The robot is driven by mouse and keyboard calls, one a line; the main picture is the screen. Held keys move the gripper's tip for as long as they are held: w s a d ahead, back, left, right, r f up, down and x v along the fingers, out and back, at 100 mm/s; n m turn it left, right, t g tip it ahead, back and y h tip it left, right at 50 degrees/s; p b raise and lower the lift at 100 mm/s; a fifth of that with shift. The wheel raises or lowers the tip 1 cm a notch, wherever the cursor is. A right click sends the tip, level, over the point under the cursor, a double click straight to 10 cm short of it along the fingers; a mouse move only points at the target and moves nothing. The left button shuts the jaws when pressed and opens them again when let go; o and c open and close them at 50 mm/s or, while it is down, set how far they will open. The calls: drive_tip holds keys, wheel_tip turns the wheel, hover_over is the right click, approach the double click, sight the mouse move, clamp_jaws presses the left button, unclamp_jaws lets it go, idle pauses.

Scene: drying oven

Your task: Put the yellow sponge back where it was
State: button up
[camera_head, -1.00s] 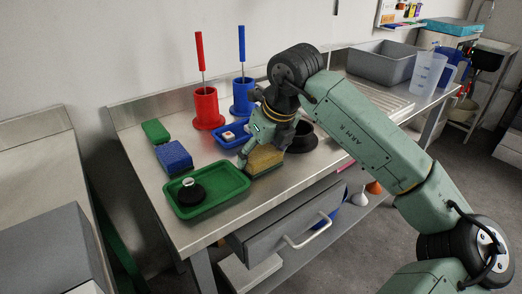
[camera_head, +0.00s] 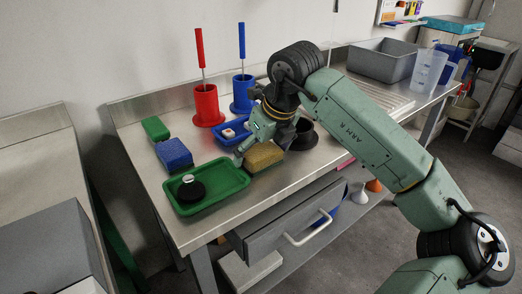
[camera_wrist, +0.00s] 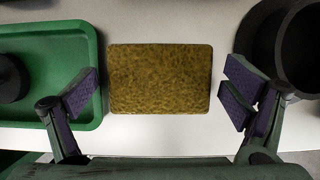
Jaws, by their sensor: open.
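The yellow sponge (camera_head: 263,157) lies on the metal bench, just right of the green tray (camera_head: 180,212). In the wrist view the sponge (camera_wrist: 160,78) lies flat between the fingers, a little ahead of them, with gaps on both sides. My gripper (camera_head: 252,146) is open and empty, above and beside the sponge. In the wrist view my gripper (camera_wrist: 160,100) has its fingers wide apart, the left one over the tray's rim and the right one close to a dark round container (camera_wrist: 295,45).
A blue sponge (camera_head: 174,154) and a green sponge (camera_head: 155,128) lie further left. A blue tray (camera_head: 228,138) stands behind my gripper. A red holder (camera_head: 207,106) and a blue holder (camera_head: 243,95) hold brushes at the back. A drawer (camera_head: 290,222) stands open below the bench front.

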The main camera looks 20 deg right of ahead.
drive_tip(key=shift+r, duration=0.3)
drive_tip(key=v, duration=1.1)
drive_tip(key=shift+r, duration=0.4)
drive_tip(key=shift+s, duration=0.2)
